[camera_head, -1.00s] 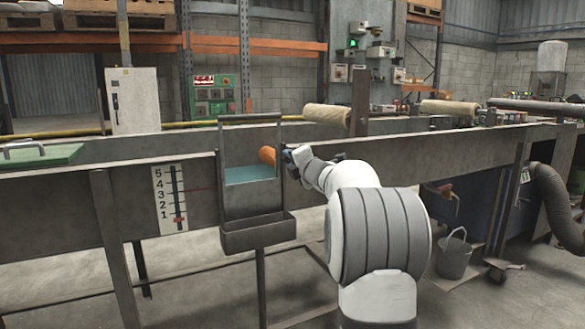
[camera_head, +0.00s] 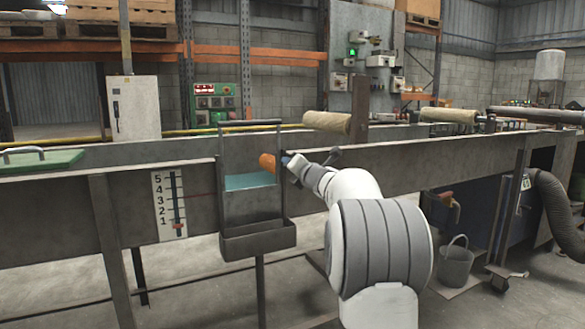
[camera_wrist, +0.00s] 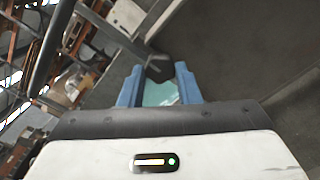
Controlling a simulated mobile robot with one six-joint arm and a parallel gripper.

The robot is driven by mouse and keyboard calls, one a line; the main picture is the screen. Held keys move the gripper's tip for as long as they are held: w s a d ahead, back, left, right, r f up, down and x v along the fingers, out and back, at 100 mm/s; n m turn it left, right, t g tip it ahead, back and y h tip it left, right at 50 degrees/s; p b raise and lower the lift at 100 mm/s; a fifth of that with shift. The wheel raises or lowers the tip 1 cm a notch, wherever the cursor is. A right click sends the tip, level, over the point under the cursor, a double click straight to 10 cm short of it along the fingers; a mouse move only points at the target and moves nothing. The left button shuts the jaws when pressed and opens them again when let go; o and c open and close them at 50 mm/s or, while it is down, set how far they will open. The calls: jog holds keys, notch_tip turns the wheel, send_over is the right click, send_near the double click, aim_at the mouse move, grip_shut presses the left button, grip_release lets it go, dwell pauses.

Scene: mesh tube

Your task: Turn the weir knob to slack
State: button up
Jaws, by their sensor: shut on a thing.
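A grey weir box (camera_head: 250,205) with a pale teal panel (camera_head: 250,181) stands at the front of the long metal flume. An orange rounded piece (camera_head: 267,162) shows at its upper right, just left of my gripper (camera_head: 287,161). In the wrist view, the blue fingers of my gripper (camera_wrist: 160,84) sit either side of a dark faceted knob (camera_wrist: 159,68), closed on it. The pale teal panel shows between the fingers. The head view cannot show clearly how the fingers meet the knob. Any slack marking is too small to see.
A numbered scale (camera_head: 169,204) with a red marker near its bottom is left of the box. A green lid (camera_head: 40,160) lies on the flume at left. A bucket (camera_head: 455,262) and a ribbed hose (camera_head: 550,205) stand at right.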

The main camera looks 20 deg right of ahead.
jog(key=shift+f, duration=0.2)
jog(key=o, duration=1)
jog(key=shift+r, duration=0.1)
jog(key=shift+s, duration=0.1)
jog(key=s+p, duration=0.1)
jog(key=s, duration=0.6)
jog(key=shift+s+d, duration=0.15)
jog(key=shift+s, duration=0.2)
